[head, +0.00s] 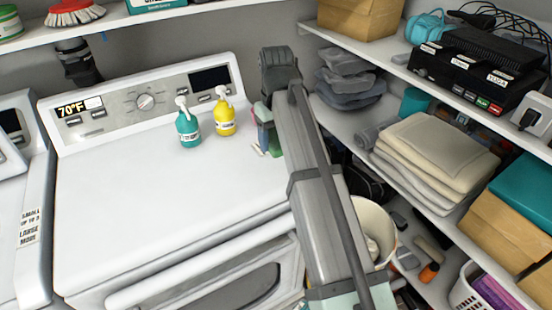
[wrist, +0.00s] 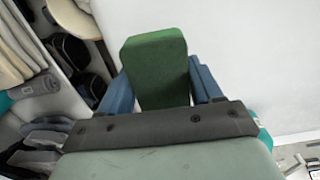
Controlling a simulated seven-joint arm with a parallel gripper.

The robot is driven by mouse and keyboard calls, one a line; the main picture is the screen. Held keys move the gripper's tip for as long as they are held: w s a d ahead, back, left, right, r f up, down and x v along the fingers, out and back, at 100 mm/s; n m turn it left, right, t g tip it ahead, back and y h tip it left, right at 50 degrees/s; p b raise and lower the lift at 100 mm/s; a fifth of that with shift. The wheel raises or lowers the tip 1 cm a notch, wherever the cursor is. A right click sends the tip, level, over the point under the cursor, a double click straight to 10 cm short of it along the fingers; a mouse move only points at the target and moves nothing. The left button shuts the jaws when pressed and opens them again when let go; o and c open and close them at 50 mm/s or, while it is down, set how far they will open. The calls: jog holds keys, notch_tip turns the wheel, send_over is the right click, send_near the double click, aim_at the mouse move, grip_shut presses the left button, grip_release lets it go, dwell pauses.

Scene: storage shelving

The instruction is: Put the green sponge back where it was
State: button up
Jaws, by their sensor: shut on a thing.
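The green sponge (wrist: 155,65) is a dark green block in the wrist view, between the two blue fingers of my gripper (wrist: 160,84). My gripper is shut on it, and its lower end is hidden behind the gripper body. In the head view my gripper (head: 267,128) is beside the right rear part of the white machine top (head: 160,170), near the shelf side. My arm covers much of it there, and a sliver of the green sponge (head: 276,141) shows. Whether the sponge touches any surface cannot be told.
Shelves at right hold grey folded cloths (head: 350,85), beige towels (head: 425,160) and a black device (head: 470,75). The front of the machine top is clear.

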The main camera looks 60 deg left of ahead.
aim_at(276, 136)
jog(key=shift+f, duration=3.5)
jog(key=shift+f, duration=0.1)
jog(key=o, duration=1.1)
notch_tip(276, 136, up, 12)
jog(key=shift+r, duration=0.15)
